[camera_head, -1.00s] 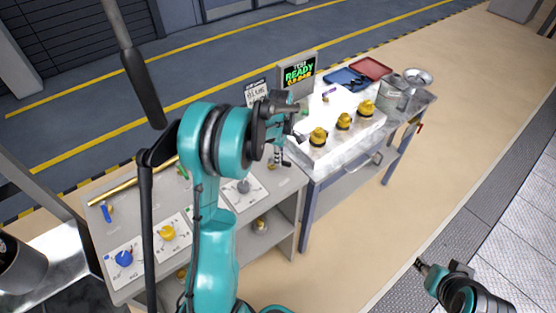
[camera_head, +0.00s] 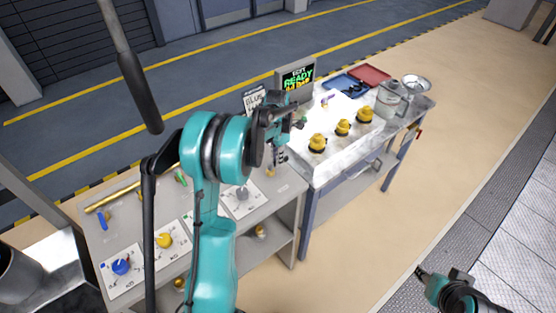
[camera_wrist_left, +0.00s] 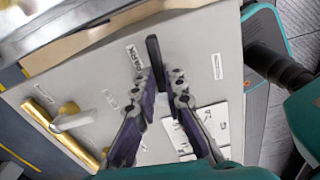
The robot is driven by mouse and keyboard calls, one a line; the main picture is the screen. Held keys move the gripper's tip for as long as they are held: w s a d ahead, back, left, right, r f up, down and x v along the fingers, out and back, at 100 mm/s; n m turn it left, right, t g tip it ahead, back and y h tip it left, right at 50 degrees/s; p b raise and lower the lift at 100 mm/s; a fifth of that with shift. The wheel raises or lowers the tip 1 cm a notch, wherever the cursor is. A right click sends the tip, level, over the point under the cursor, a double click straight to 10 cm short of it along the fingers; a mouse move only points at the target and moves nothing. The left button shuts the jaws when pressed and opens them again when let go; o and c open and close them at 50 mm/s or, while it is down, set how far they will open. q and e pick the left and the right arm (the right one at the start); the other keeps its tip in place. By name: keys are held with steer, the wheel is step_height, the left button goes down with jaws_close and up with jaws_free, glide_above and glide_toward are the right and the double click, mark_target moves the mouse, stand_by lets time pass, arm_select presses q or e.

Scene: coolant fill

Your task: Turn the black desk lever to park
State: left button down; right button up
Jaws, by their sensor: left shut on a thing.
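The black lever (camera_wrist_left: 154,58) stands up from the grey desk panel (camera_wrist_left: 195,40) in the left wrist view, close to a label reading PARK. My left gripper (camera_wrist_left: 162,84) is shut on the lever, with a finger on each side of it. In the head view my left gripper (camera_head: 280,158) is low over the right end of the desk, and the lever is hidden there. My right gripper (camera_head: 421,271) is at the lower right, away from the desk; its fingers are too small to judge.
Blue (camera_head: 121,266) and yellow (camera_head: 164,241) knobs and a brass bar (camera_head: 118,194) are on the desk. The adjoining table holds several yellow-topped parts (camera_head: 343,127), a can (camera_head: 388,98), trays and a READY screen (camera_head: 297,80). The floor to the right is clear.

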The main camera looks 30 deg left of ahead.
arm_select(q)
steer(key=shift+w+a+n, duration=0.1)
steer(key=shift+a+n, duration=0.05)
steer(key=shift+n, duration=0.55)
steer(key=c, duration=1.6)
jaws_free()
steer(key=shift+r, duration=0.1)
step_height(320, 180, up, 12)
steer(key=shift+f, duration=0.1)
